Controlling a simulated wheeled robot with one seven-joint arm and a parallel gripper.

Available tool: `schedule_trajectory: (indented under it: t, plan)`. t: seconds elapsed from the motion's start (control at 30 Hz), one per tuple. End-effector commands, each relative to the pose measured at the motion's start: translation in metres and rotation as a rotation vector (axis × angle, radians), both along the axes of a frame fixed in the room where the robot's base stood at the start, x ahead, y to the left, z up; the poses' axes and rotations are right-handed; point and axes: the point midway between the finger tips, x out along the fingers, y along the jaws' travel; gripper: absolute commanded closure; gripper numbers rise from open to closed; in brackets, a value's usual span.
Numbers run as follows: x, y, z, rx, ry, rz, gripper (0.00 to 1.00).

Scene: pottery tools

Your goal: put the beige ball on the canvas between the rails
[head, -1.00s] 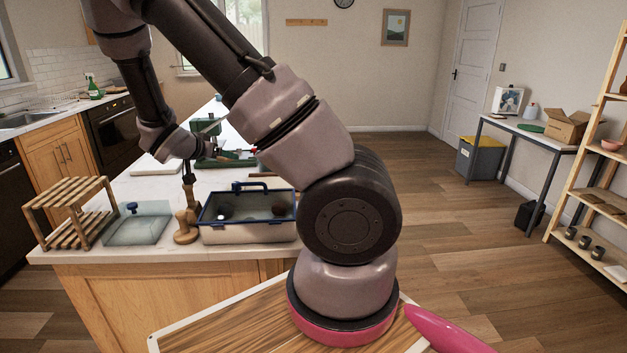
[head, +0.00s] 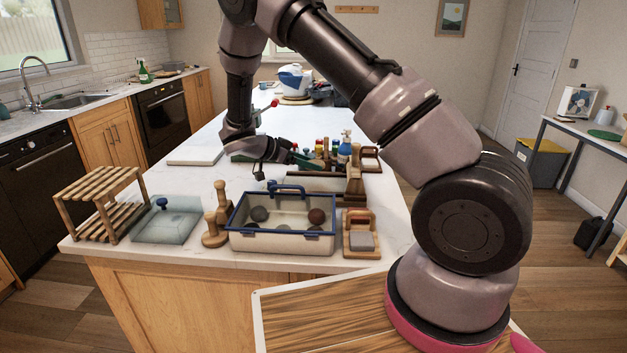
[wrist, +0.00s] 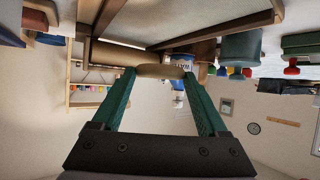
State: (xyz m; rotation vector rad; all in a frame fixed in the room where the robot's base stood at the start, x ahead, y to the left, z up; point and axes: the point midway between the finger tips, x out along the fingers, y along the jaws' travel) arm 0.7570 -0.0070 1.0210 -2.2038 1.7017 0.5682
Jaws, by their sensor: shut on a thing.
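My gripper (wrist: 160,76) has green fingers, shut on the beige ball (wrist: 160,71), which shows as a pale flattened shape between the tips in the wrist view. In the head view my gripper (head: 303,160) is over the counter, behind the blue-rimmed tub, fingers pointing right; I cannot make out the ball there. Just behind the tub lies a pale flat surface, seemingly the canvas (head: 312,184), partly hidden by the tub handle. A wooden rail (head: 355,180) stands at its right. In the wrist view wooden bars frame a pale panel (wrist: 165,18) beyond the ball.
The blue-rimmed tub (head: 282,242) holds several grey and reddish balls. Beside it are a wooden tool (head: 215,230) and a wooden block holder (head: 360,240). A glassy board with a blue knob (head: 165,222) and a slatted rack (head: 100,200) stand left. Bottles (head: 345,145) stand behind.

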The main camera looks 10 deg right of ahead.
Motion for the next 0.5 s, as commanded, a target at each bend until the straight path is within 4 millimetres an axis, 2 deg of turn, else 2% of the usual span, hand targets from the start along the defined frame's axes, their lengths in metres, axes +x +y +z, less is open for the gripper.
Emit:
schedule_trajectory:
  t: [0.03, 0.27, 0.5]
  plan:
    - [0.000, -0.001, -0.008, -0.001, 0.001, 0.000, 0.91]
    - [0.000, -0.001, -0.027, -0.001, 0.000, 0.000, 0.91]
    - [0.000, 0.000, -0.056, 0.000, -0.001, 0.000, 0.91]
